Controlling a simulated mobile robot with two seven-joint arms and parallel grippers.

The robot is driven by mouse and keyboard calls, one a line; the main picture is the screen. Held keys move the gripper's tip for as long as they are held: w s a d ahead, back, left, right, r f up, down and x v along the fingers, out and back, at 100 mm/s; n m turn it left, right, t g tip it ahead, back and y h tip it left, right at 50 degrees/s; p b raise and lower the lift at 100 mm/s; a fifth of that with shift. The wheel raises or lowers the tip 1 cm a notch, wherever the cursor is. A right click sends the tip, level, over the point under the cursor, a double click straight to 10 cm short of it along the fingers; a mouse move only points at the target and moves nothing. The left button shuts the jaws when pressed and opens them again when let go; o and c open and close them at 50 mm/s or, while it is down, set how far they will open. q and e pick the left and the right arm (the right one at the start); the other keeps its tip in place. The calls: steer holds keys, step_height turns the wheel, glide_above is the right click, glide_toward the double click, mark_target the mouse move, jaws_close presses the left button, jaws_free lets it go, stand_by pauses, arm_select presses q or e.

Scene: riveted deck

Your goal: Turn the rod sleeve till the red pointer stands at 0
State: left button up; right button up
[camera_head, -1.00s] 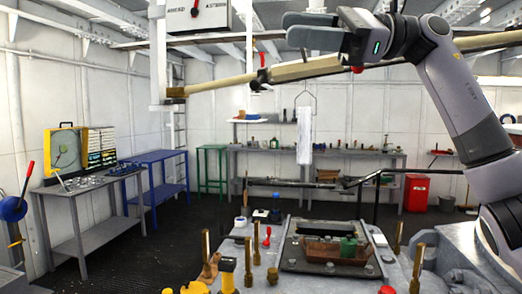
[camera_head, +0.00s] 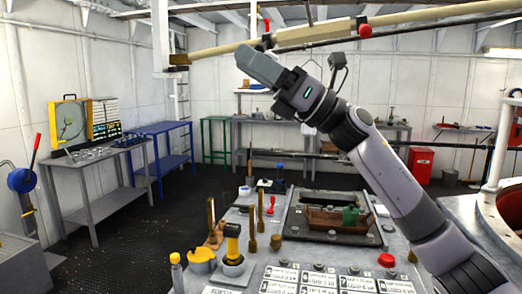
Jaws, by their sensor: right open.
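A pale brass-coloured rod (camera_head: 215,54) runs across the top of the head view, rising to the right. Its thicker, faceted sleeve (camera_head: 312,36) sits near the middle. A small upright red piece (camera_head: 267,24), perhaps the pointer, stands at the sleeve's left end, by a dark collar. A red ball (camera_head: 365,31) shows at the right end. No scale figures can be read. My right gripper (camera_head: 256,65) is open and empty, just below the sleeve's left end in the picture. Contact cannot be told. My left gripper is out of view.
A console (camera_head: 345,265) with labelled plates, brass levers and a red button (camera_head: 386,260) lies below my right arm. A grey bench (camera_head: 98,163) and a blue table (camera_head: 160,130) stand at left. A white post (camera_head: 161,35) holds the rod's left end.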

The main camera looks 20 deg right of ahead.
steer(key=w+d+f+m+t+h, duration=0.1)
steer(key=f+m+t+h, duration=0.4)
steer(key=m, duration=0.6)
steer(key=w+d+f+m+t+h, duration=0.1)
steer(key=w+f+m+t+h, duration=0.2)
steer(key=f+m+t+h, duration=0.3)
steer(key=shift+d+f+m+t, duration=0.35)
steer(key=shift+f+m+t, duration=0.95)
steer(key=shift+f+m, duration=1.1)
steer(key=shift+r+m, duration=0.3)
